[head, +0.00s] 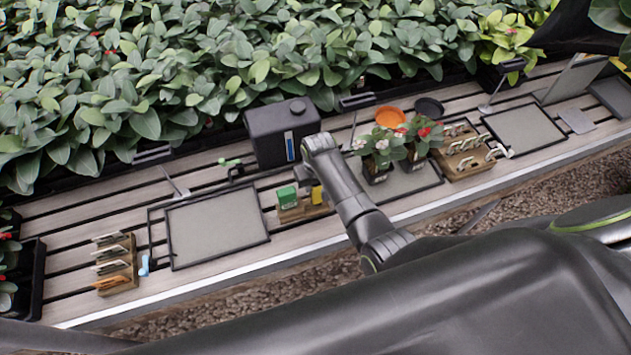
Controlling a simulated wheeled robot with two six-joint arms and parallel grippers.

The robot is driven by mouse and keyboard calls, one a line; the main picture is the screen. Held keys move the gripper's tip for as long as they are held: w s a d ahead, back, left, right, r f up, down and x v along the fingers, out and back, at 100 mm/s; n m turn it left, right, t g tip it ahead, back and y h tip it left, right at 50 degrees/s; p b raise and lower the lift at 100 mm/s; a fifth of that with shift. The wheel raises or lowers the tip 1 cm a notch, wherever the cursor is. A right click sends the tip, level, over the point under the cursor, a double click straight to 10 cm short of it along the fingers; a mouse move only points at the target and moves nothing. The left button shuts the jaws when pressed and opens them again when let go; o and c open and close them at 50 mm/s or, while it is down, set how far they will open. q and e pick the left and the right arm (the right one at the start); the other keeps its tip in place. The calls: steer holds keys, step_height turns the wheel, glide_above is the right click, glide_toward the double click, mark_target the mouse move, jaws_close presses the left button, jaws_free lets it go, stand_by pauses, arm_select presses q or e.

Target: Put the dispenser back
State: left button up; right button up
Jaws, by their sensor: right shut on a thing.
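A small yellow block, seemingly the dispenser (318,195), is at the right end of a small wooden holder (303,213). A green block (287,197) sits in the same holder on the left. My right gripper (312,180) points down at the yellow block from above and is shut on it. My forearm and wrist hide part of the gripper and the area to its right. The yellow block is low, at the holder; I cannot tell whether it is fully seated. My left gripper is out of view.
A black tank (282,132) with a blue strip stands close behind the gripper. Potted flowering plants (380,150) stand just right of my arm. A grey tray (215,228) lies empty to the left. Wooden racks (465,150) with tags stand further right, another far left.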

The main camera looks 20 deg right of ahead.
steer(key=shift+f, duration=0.3)
steer(key=shift+f+b, duration=0.85)
steer(key=shift+f, duration=0.3)
steer(key=o, duration=0.9)
steer(key=shift+o, duration=0.2)
steer(key=shift+r, duration=0.1)
